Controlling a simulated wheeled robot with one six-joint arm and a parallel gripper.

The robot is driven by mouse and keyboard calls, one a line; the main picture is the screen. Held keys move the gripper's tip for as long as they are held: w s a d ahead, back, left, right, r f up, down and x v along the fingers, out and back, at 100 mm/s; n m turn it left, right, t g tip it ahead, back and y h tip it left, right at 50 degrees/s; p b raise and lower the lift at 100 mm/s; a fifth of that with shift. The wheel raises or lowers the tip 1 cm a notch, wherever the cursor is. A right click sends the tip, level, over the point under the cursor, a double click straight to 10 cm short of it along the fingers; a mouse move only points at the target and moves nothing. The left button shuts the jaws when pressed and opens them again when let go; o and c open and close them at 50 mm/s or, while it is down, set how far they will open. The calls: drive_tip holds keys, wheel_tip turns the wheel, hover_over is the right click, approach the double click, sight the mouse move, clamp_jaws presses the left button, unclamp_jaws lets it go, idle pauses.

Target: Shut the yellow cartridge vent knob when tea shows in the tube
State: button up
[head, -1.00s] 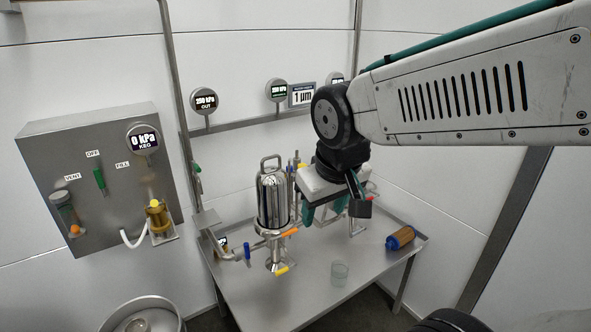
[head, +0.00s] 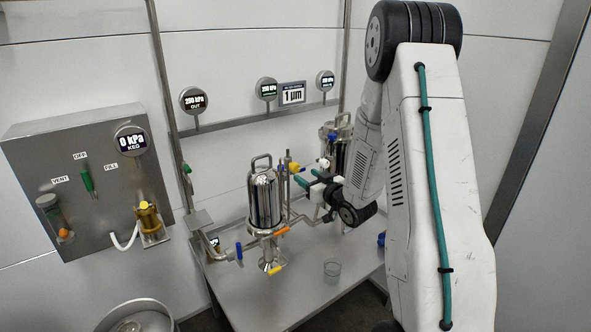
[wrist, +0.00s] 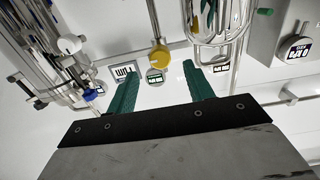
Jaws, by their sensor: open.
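A yellow knob (head: 294,167) sits on the thin upright pipework just right of the tall steel housing (head: 264,200). In the wrist view, a yellow knob (wrist: 160,57) lies straight ahead, between the two green fingers and just beyond their tips. My gripper (head: 305,177) is open and empty, reaching in from the right at knob height. In the wrist view, my gripper (wrist: 159,68) shows both fingers spread, with nothing between them. A thin upright tube (wrist: 152,22) meets the knob. I cannot tell whether tea shows in it.
A second steel housing (head: 336,140) stands behind my gripper. Orange (head: 283,231), blue (head: 239,251) and yellow (head: 277,269) handles sit on the near pipework. A clear beaker (head: 332,270) stands on the steel table (head: 300,300). A keg panel (head: 85,180) hangs at left.

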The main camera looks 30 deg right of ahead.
sight(297, 170)
drive_tip(key=shift+w+a+f, duration=0.1)
drive_tip(key=shift+w, duration=3.75)
drive_tip(key=c, duration=1)
